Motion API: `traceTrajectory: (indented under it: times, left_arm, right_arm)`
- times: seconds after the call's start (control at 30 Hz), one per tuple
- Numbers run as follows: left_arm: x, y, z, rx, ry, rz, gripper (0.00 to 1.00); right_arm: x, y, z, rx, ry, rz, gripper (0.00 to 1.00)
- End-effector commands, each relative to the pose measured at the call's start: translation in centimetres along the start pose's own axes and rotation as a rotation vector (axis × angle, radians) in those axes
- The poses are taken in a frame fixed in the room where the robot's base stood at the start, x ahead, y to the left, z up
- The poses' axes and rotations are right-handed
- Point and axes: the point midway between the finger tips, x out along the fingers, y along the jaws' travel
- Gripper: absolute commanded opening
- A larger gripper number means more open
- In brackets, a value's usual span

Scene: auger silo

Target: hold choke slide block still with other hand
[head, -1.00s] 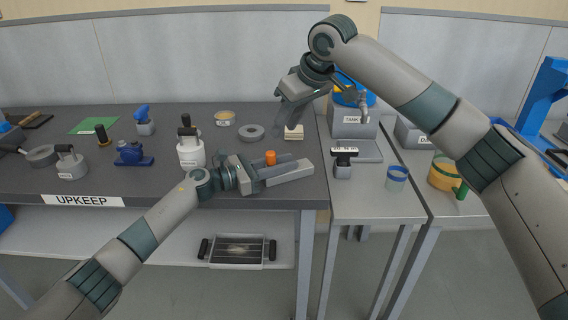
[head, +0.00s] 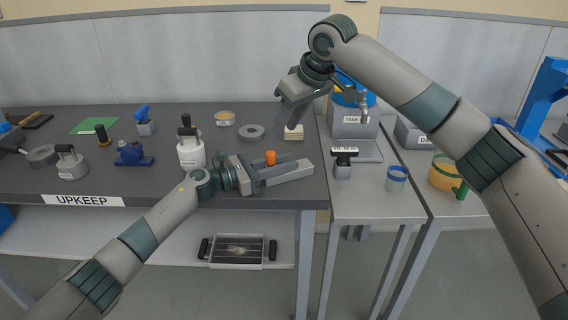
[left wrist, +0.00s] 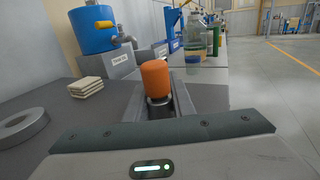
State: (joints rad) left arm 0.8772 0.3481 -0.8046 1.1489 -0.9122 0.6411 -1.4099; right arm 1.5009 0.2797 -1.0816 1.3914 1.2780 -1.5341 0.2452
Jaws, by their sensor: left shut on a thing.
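The choke slide block shows mostly by its orange knob (head: 270,158) at the front right of the dark bench. My left gripper (head: 298,164) lies low along the bench, its long grey fingers on either side of the block and shut on it. In the left wrist view the orange knob (left wrist: 155,78) stands upright between the two fingers; the fingers hide most of the block's body. My right gripper (head: 290,112) hangs above the bench behind the block, fingers pointing down, apart from it. Its finger gap is seen edge-on and cannot be judged.
A stack of pale pads (head: 293,132) and a grey ring (head: 251,132) lie behind the block. A white bottle-like container (head: 190,150) stands to its left. A black-topped item (head: 343,162) and a blue-banded cup (head: 397,177) stand on the lighter table to the right.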

Motion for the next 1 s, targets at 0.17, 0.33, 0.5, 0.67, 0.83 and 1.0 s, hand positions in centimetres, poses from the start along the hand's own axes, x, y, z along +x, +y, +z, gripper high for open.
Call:
traceTrajectory:
  times: [0.17, 0.33, 0.5, 0.67, 0.83, 1.0]
  left_arm:
    - [0.0, -0.1, -0.4, -0.002, 0.005, -0.001, 0.0]
    - [-0.1, -0.1, -0.6, -0.002, 0.005, -0.001, 0.0]
    - [0.0, -0.1, -0.5, -0.002, 0.005, -0.001, 0.44]
    - [0.0, 0.0, -0.4, -0.001, 0.003, 0.0, 0.44]
    - [-0.3, 0.0, -0.3, -0.001, 0.003, 0.0, 0.44]
    - [-1.5, 0.1, -0.3, -0.001, 0.002, 0.001, 0.44]
  right_arm:
    - [0.0, 0.0, 0.0, 0.0, 0.0, 0.0, 0.31]
    - [0.0, 0.0, 0.0, 0.0, 0.0, 0.0, 0.31]
    - [0.0, 0.0, 0.0, 0.0, 0.0, 0.0, 0.31]
    - [0.0, 0.0, 0.0, 0.0, 0.0, 0.0, 0.31]
    - [0.0, 0.0, 0.0, 0.0, 0.0, 0.0, 0.31]
    - [0.0, 0.0, 0.0, 0.0, 0.0, 0.0, 0.31]
